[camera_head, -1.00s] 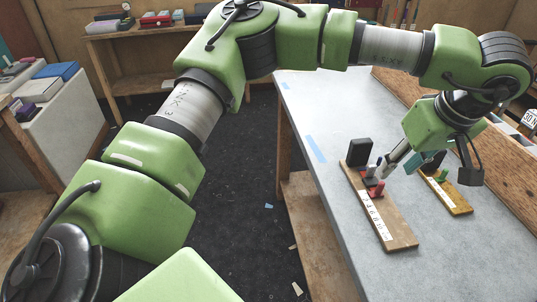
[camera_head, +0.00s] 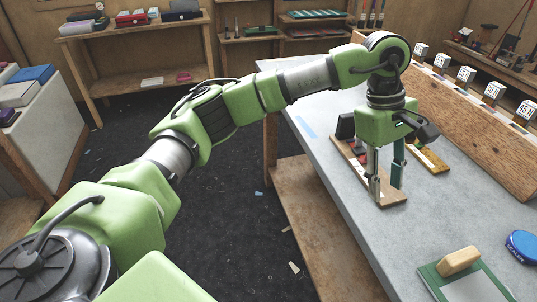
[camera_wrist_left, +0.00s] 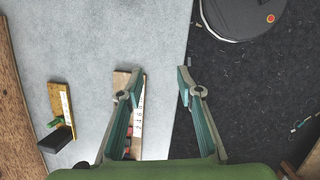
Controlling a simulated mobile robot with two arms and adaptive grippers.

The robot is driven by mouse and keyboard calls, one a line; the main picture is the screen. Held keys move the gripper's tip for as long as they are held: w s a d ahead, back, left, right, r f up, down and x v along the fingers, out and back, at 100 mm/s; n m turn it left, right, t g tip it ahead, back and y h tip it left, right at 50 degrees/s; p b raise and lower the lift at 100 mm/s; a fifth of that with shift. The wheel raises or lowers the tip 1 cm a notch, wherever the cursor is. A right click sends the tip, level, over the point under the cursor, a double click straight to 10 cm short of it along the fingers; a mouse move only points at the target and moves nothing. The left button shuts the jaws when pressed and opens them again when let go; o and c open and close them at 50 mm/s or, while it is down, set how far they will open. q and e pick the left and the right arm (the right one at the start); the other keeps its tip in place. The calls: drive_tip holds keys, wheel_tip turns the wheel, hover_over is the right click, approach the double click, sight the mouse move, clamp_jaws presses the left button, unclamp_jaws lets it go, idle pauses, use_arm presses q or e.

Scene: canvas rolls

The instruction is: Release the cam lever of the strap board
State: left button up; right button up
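A brown wooden board (camera_head: 398,199) with a white marked strip lies on the grey workbench; I take it as the strap board. A dark upright block (camera_head: 345,126) stands at its far end. The board also shows in the wrist view (camera_wrist_left: 122,81), with a little red on it (camera_wrist_left: 130,131); the cam lever's position is not clear. My left gripper (camera_head: 385,186) points down over the board's near part and hides much of it. In the wrist view its fingers (camera_wrist_left: 160,82) are apart with nothing between them. My right gripper is not in view.
A second, yellow board (camera_head: 431,159) lies to the right, with a green part and black block (camera_wrist_left: 55,140) in the wrist view. A wooden ledge with number cards (camera_head: 465,75) runs behind. A blue round tin (camera_head: 522,246) and a green board (camera_head: 468,284) lie nearer.

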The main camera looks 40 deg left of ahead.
use_arm(q)
drive_tip(key=w+a+f+n+t+h, duration=0.25)
drive_tip(key=a+f+n+h, duration=0.25)
drive_tip(key=a+n+h, duration=0.6)
drive_tip(key=w+a+r+n+t, duration=0.5)
drive_tip(key=w+r+n+t, duration=0.1)
drive_tip(key=r, duration=0.1)
drive_tip(key=w+a+r+n+t, duration=0.5)
drive_tip(key=a+r+n+t, duration=0.1)
drive_tip(key=r, duration=0.2)
drive_tip(key=w+a+r+n+t+y, duration=0.25)
drive_tip(key=a+n+t+y, duration=0.2)
drive_tip(key=n, duration=0.25)
drive_tip(key=w+a+r+n+t+y, duration=0.1)
drive_tip(key=w+a+n+t+y, duration=0.2)
drive_tip(key=a+n, duration=0.4)
drive_tip(key=w+a+f+n+g+y, duration=0.1)
drive_tip(key=a+f+n+y, duration=0.3)
drive_tip(key=f+n, duration=0.35)
drive_tip(key=w+a+f+n+g+y, duration=0.1)
drive_tip(key=a+f+n+g+y, duration=0.1)
drive_tip(key=a+f+n+y, duration=0.45)
drive_tip(key=s+d+f+n+g, duration=0.1)
drive_tip(key=s+f+n+g, duration=0.1)
drive_tip(key=f, duration=1)
drive_tip(key=s+d+f+n+g, duration=0.2)
drive_tip(key=s+f, duration=0.1)
drive_tip(key=f, duration=0.9)
drive_tip(key=shift+d+h, duration=0.25)
drive_tip(key=shift+h, duration=0.05)
